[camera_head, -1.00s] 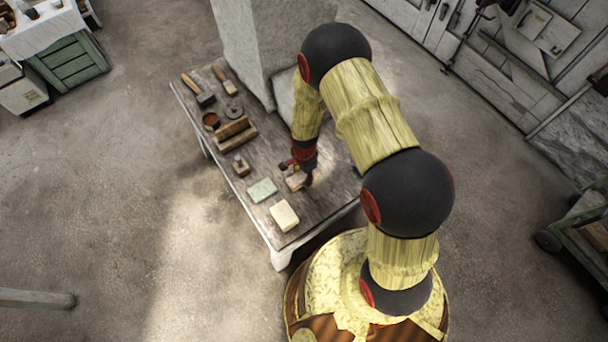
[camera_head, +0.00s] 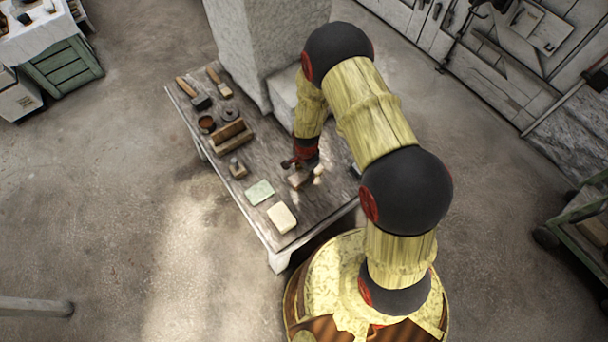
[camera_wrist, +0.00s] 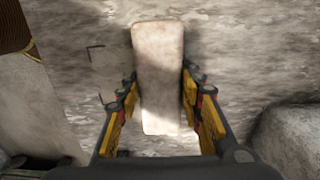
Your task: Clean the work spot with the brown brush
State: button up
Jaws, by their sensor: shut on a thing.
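My gripper (camera_wrist: 160,112) is shut on a pale, worn oblong block, taken to be the brush (camera_wrist: 158,75), in the wrist view. The yellow-sided fingers lie along its two long sides. Its bristles are hidden, and its brown colour does not show clearly. In the head view my gripper (camera_head: 304,164) is low over the right part of the worktable (camera_head: 250,212), with the brush (camera_head: 297,179) under it. Whether the brush touches the top cannot be told. Thin dark corner marks (camera_wrist: 95,47) show left of the brush in the wrist view; they may outline the work spot.
A pale green pad (camera_head: 259,192) and a cream block (camera_head: 281,218) lie toward the front. A wooden tray (camera_head: 231,136), small block tool (camera_head: 238,168), round pots (camera_head: 207,123) and hammers (camera_head: 199,101) are farther left. A tall stone pillar (camera_head: 262,45) stands behind.

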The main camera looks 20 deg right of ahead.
aim_at(296, 179)
jog(key=shift+s+a, duration=0.25)
jog(key=shift+a, duration=0.45)
jog(key=shift+s+a, duration=0.2)
jog(key=shift+a, duration=0.55)
jog(key=shift+s+a, duration=0.25)
jog(key=shift+a, duration=0.45)
jog(key=shift+d, duration=0.2)
jog(key=shift+w+d, duration=0.25)
jog(key=shift+d, duration=0.4)
jog(key=shift+w+d, duration=0.2)
jog(key=shift+d, duration=0.45)
jog(key=shift+w+d, duration=0.25)
jog(key=shift+d, duration=0.4)
jog(key=shift+s+a, duration=0.25)
jog(key=shift+a, duration=0.45)
jog(key=shift+s+a, duration=0.2)
jog(key=shift+a, duration=0.55)
jog(key=shift+s+a, duration=0.25)
jog(key=shift+a, duration=0.45)
